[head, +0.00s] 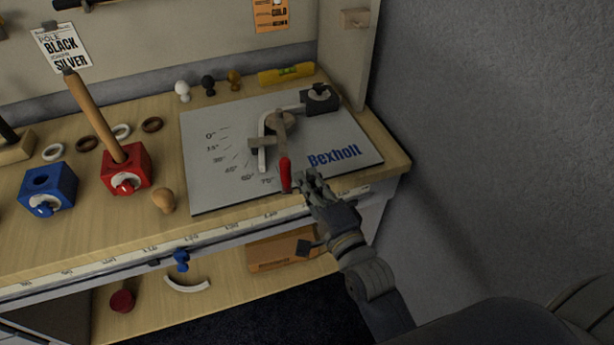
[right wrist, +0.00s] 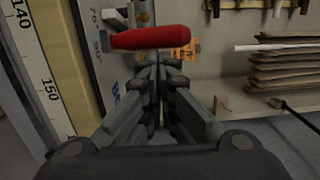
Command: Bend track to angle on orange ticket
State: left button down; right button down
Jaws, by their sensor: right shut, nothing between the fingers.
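The bender stands on a grey plate (head: 210,190) lettered "Bexholt" with printed angle marks. Its lever has a red handle (head: 285,174) pointing toward the front edge, past the 75° mark. A pale track (head: 288,109) runs from the dark clamp block (head: 320,98) to the round former and bends down beside it. The orange ticket (head: 270,15) hangs on the back panel; its top is cut off, so I cannot read an angle. My right gripper (head: 307,180) is shut and empty, just right of the red handle. In the right wrist view the handle (right wrist: 150,38) lies beyond the fingertips.
A red block (head: 140,178) with a wooden pole and a blue block (head: 50,190) stand at left. A yellow level (head: 286,74) and small knobs lie behind the plate. A side panel (head: 346,60) rises at the right, with a grey wall beyond. A curved white piece (head: 188,286) lies on the lower shelf.

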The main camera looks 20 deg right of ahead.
jog(key=shift+w+a, duration=0.1)
jog(key=shift+a, duration=0.1)
jog(key=shift+w+a+r+p, duration=0.1)
jog(key=shift+w+a+p, duration=0.15)
jog(key=shift+a+p, duration=0.35)
